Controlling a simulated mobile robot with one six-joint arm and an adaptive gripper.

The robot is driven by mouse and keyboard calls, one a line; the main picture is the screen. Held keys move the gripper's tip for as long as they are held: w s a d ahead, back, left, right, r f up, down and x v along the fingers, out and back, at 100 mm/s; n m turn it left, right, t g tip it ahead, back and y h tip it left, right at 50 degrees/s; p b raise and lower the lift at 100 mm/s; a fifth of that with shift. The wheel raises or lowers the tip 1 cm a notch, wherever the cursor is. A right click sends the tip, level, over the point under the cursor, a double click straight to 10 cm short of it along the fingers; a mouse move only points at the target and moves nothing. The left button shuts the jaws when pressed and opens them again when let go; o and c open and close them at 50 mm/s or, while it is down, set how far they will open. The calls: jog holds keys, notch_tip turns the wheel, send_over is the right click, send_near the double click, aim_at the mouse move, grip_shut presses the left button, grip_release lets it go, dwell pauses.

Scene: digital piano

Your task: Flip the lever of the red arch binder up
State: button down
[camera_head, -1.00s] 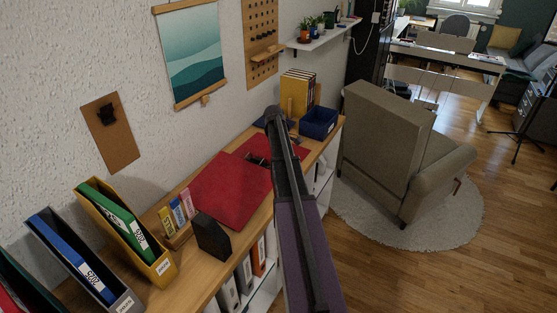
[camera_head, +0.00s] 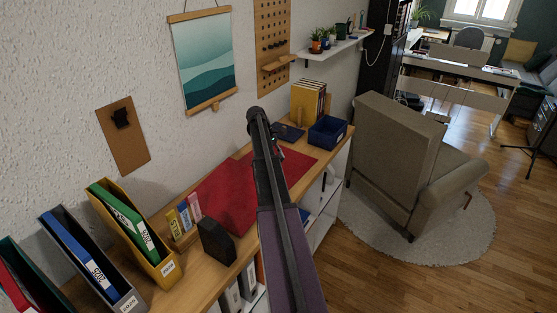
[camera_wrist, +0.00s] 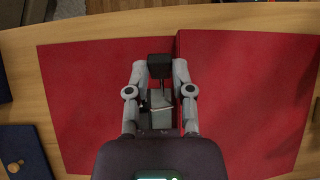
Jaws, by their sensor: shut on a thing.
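The red arch binder (camera_wrist: 85,100) lies open and flat on the wooden sideboard; it also shows in the head view (camera_head: 232,192). Its metal mechanism (camera_wrist: 161,118) sits between the two red covers, partly hidden by my wrist. My gripper (camera_wrist: 160,70) is over this mechanism, one grey finger on each side. It is shut on the black end of the lever (camera_wrist: 159,68), which stands between the fingertips. How far the lever is tilted is hard to tell from above. In the head view my arm hides the gripper and the mechanism.
A dark blue notebook (camera_wrist: 25,150) with a round knob-like object on it lies beside the binder. A blue box (camera_head: 327,132) and yellow files (camera_head: 308,102) stand at the far end. A black block (camera_head: 216,240) and magazine files (camera_head: 135,235) stand at the near end.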

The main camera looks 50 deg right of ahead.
jog(key=shift+w+r+g, duration=0.1)
jog(key=shift+w+g, duration=0.2)
jog(key=shift+d, duration=0.1)
jog(key=shift+c, duration=2.4)
grip_release()
jog(key=shift+r, duration=0.15)
